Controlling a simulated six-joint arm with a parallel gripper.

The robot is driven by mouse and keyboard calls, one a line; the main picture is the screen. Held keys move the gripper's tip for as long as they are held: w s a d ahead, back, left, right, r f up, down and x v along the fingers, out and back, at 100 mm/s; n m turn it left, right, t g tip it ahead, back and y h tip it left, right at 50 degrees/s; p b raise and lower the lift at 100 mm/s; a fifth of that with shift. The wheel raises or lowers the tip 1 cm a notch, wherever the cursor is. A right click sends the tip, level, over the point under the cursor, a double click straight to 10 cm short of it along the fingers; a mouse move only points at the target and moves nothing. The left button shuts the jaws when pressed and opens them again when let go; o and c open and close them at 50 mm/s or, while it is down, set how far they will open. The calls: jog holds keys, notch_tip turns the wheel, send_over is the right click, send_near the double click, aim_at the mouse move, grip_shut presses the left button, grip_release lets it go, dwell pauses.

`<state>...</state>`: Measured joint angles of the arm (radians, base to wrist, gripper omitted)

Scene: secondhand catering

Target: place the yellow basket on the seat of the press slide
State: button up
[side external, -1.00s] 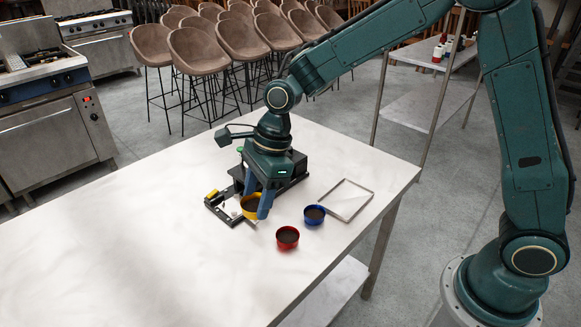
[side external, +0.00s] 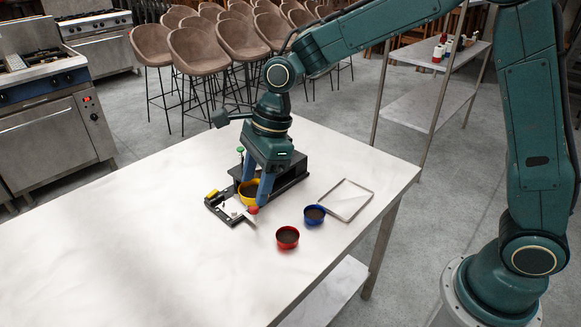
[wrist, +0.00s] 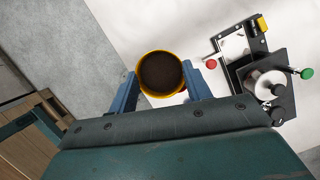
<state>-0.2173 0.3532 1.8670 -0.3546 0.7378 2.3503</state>
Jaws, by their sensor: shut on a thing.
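The yellow basket (side external: 247,195), a small round cup with a dark inside, is held between the two blue fingers of my gripper (side external: 254,191). In the wrist view the basket (wrist: 160,91) sits between the fingertips (wrist: 161,80), its open top facing the camera. The black press (side external: 292,178) with its slide stands on the table, close beside and partly behind my gripper. In the wrist view the press (wrist: 250,72) is to the right of the basket, apart from it, with a silvery round disc, a red knob and a green knob. I cannot tell the seat clearly.
A red cup (side external: 288,238) and a blue cup (side external: 314,215) with dark insides stand on the pale table (side external: 130,225), right of the press. A thin square frame (side external: 345,199) lies behind them. The table's left and front are clear. Stools and ovens stand beyond it.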

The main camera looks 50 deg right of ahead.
jog(key=shift+w+d+f+n+g, duration=0.2)
jog(key=shift+d+f+n+g, duration=0.1)
jog(key=shift+d+f+n, duration=0.55)
jog(key=shift+s+d+f+n+g+h, duration=0.35)
jog(key=shift+d+f+n+g+h, duration=0.25)
jog(key=shift+d+f+n, duration=2.2)
jog(key=shift+s+d+f+n+g+h, duration=0.55)
jog(key=shift+d+f+n, duration=0.7)
jog(key=shift+d+n, duration=1.75)
jog(key=shift+s+d+f+n+g+h, duration=0.15)
jog(key=shift+d+f+n+g+h, duration=0.45)
jog(key=shift+d+f+n, duration=2.35)
jog(key=shift+a+r+n, duration=0.95)
jog(key=shift+a+n, duration=0.15)
jog(key=shift+a, duration=0.15)
